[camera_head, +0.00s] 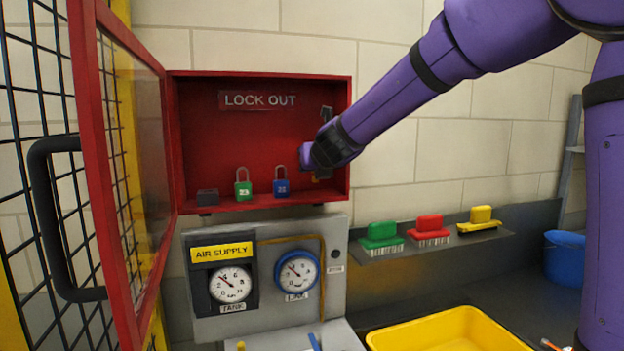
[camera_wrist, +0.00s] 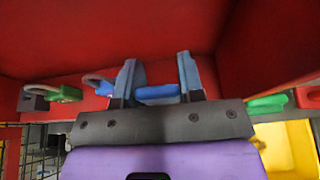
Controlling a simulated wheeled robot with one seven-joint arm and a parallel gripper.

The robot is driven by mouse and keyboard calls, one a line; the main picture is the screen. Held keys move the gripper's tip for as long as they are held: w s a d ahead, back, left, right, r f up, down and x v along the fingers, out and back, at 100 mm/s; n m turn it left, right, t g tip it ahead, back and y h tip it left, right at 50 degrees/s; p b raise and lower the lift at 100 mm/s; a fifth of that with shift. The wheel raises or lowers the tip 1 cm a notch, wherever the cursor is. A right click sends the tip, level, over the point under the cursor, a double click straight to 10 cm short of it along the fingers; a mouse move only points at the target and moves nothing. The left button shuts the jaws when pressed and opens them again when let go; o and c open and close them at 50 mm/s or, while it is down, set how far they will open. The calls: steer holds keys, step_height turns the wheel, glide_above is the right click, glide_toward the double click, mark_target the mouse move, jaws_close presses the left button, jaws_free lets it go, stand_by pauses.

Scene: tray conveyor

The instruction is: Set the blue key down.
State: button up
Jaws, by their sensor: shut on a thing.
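My gripper (camera_head: 325,144) reaches into the right part of the open red lock-out box (camera_head: 262,205). In the wrist view its two grey fingers (camera_wrist: 157,62) stand apart with a blue piece, taken as the blue key (camera_wrist: 158,92), between them. The gripper is shut on it. Only a small part of the key shows, and in the head view I cannot make it out behind my gripper. A blue padlock (camera_head: 281,188) and a green padlock (camera_head: 243,190) stand on the box floor, left of my gripper.
The red-framed box door (camera_head: 108,180) stands open at left. A small dark block (camera_head: 207,197) is at the box's left. Below are the air supply gauges (camera_head: 230,284). Green (camera_head: 382,232), red (camera_head: 429,226) and yellow (camera_head: 480,215) brushes sit on a shelf at right, above a yellow bin (camera_head: 450,322).

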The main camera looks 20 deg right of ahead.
steer(key=shift+w+a+f, duration=0.1)
steer(key=shift+w+f, duration=0.05)
steer(key=shift+w, duration=0.15)
steer(key=shift+f, duration=1.65)
steer(key=shift+f, duration=0.15)
steer(key=o, duration=1)
